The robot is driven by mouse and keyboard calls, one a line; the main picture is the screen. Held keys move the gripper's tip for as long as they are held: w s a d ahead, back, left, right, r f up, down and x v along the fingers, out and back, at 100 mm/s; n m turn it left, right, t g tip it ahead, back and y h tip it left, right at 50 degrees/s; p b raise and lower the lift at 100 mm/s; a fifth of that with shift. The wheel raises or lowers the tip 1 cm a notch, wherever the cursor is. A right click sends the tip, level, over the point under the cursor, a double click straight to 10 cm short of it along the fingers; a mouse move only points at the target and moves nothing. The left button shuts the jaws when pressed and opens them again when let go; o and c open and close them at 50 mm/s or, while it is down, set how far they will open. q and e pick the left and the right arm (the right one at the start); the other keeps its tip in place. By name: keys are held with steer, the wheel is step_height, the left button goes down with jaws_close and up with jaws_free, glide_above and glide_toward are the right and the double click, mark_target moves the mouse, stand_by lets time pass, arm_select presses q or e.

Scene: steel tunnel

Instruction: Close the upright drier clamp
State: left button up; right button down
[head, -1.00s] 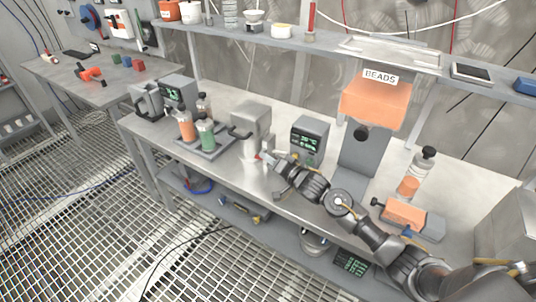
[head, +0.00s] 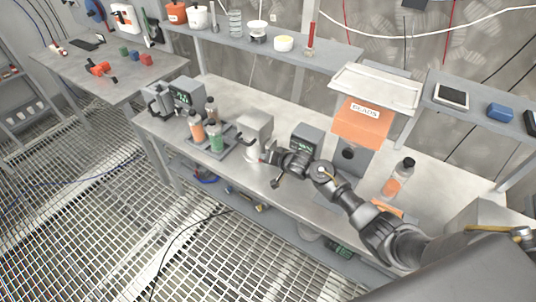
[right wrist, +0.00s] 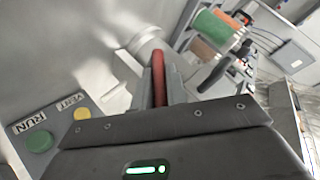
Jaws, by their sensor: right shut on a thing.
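The upright drier (head: 254,130) is a pale grey metal unit with a dark side handle, standing mid-bench in the head view. My right gripper (head: 267,152) is at its lower right side. In the right wrist view, a red clamp lever (right wrist: 158,78) stands between the fingers of my right gripper (right wrist: 160,88), which is shut on it. The pale metal drier body (right wrist: 145,42) is just beyond the lever. The clamp's latch is too small and partly hidden to judge. My left gripper is not in view.
A control box (head: 305,140) stands right of the drier; its RUN and VENT buttons (right wrist: 38,141) show in the wrist view. A tray with orange and green bottles (head: 216,142) is to the left. An orange BEADS hopper (head: 362,122) is to the right. A shelf (head: 275,55) runs behind.

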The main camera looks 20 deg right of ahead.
stand_by(0.4)
steer(key=c, duration=1.4)
jaws_free()
steer(key=shift+r, duration=0.1)
steer(key=v, duration=1)
steer(key=shift+s+r, duration=0.2)
steer(key=shift+s, duration=0.1)
steer(key=shift+d, duration=0.15)
